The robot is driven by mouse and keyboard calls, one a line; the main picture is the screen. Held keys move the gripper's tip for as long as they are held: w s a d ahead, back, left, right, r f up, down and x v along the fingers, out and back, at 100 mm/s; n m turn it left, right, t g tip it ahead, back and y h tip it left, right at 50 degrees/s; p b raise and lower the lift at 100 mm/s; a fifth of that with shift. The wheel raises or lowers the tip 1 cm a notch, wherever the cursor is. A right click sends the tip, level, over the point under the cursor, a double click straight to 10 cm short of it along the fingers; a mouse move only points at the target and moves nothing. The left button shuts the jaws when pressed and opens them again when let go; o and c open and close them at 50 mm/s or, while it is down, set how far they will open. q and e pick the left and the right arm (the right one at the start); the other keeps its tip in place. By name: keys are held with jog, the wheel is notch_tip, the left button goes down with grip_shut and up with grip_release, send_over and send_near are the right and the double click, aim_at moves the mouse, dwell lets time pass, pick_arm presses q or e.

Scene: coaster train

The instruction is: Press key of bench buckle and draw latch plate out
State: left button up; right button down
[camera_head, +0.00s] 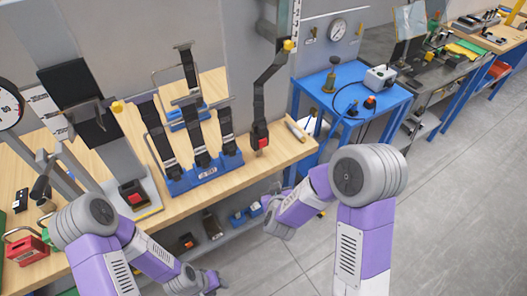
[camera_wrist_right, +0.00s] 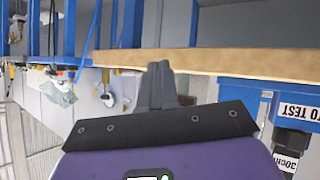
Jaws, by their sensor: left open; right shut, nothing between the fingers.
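A black buckle with a red key (camera_head: 262,143) is at the front right of the wooden bench, at the lower end of a black strap (camera_head: 262,95). A latch plate in it is too small to make out. Another buckle with a red key (camera_head: 134,196) sits on a pale plate further left. I cannot tell which is the bench buckle. My left gripper (camera_head: 211,283) is low, in front of the bench, open and apart from both buckles. My right gripper (camera_head: 280,228) is below the bench's front edge, apart from the buckles; the right wrist view shows its fingers (camera_wrist_right: 160,85) shut and empty.
A blue rack (camera_head: 207,173) with several black straps stands on the wooden bench (camera_head: 285,152). A shelf below holds small parts (camera_head: 187,241). A blue table (camera_head: 335,98) stands to the right. Grey floor (camera_head: 455,190) is open at the right.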

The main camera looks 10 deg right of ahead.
aim_at(263, 143)
pick_arm(q)
jog(key=shift+f+b, duration=0.6)
jog(key=shift+f, duration=0.35)
pick_arm(e)
notch_tip(263, 143, up, 7)
jog(key=w+d+t+h, duration=0.1)
jog(key=d+t+h, duration=0.1)
jog(key=h, duration=0.1)
jog(key=shift+r, duration=0.2)
jog(key=shift+w+a, duration=0.1)
jog(key=shift+w, duration=0.05)
pick_arm(q)
jog(key=shift+r+p, duration=0.5)
pick_arm(e)
jog(key=shift+w+a, duration=0.5)
jog(key=shift+w, duration=0.85)
jog(key=shift+w+a, duration=0.5)
jog(key=shift+w, duration=0.85)
jog(key=shift+w+a, duration=0.5)
jog(key=shift+w, duration=0.85)
pick_arm(q)
jog(key=shift+r, duration=0.15)
pick_arm(e)
jog(key=shift+w, duration=0.2)
pick_arm(q)
jog(key=shift+r+p, duration=0.1)
jog(key=shift+p, duration=0.2)
pick_arm(e)
jog(key=shift+w+a, duration=0.1)
jog(key=shift+w, duration=0.1)
